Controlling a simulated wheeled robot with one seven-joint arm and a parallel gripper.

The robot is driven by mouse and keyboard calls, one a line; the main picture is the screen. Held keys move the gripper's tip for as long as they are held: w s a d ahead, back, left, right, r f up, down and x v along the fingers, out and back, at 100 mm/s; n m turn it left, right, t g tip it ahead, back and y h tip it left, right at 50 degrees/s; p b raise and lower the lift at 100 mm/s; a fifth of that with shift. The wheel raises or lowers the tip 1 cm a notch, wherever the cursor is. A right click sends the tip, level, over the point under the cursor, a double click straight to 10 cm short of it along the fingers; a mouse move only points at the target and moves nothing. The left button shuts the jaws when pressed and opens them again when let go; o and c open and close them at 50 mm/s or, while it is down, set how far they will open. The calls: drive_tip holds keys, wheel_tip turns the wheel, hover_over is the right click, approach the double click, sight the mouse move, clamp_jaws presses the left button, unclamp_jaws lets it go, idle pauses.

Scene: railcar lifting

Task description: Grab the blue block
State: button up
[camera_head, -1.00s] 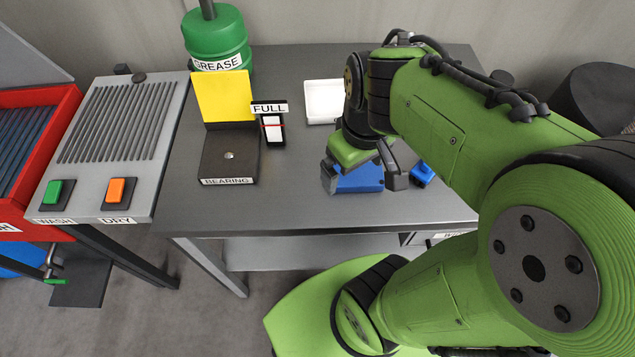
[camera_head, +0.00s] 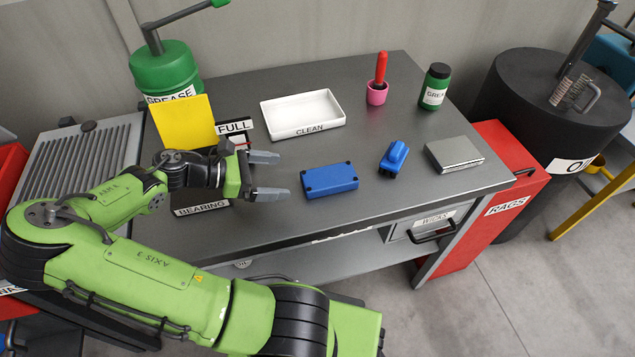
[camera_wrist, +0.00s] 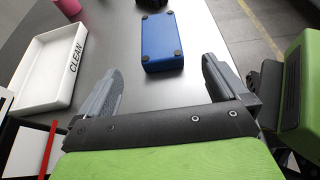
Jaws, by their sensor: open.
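The blue block (camera_head: 330,180) lies flat on the grey table (camera_head: 380,225). It is a low rectangular block with dark round spots at its corners. My gripper (camera_head: 277,175) is at its left, with its two grey fingers apart and pointing right toward it. A gap separates the fingertips from the block, and nothing is between them. In the wrist view the block (camera_wrist: 161,42) shows ahead of my open gripper (camera_wrist: 163,85), roughly centred between the fingers and beyond their tips.
A white CLEAN tray (camera_head: 303,133) sits behind the block. A smaller blue object (camera_head: 393,158) and a silver box (camera_head: 454,154) lie to the right. A pink cup (camera_head: 377,95) and green bottle (camera_head: 435,87) stand farther back. A yellow panel (camera_head: 184,124) stands behind my wrist.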

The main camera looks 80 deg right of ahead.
sight(317, 179)
drive_tip(key=b+x, duration=0.4)
drive_tip(key=x, duration=0.8)
drive_tip(key=shift+s+f, duration=0.15)
drive_tip(key=shift+f, duration=0.1)
drive_tip(key=shift+c, duration=0.5)
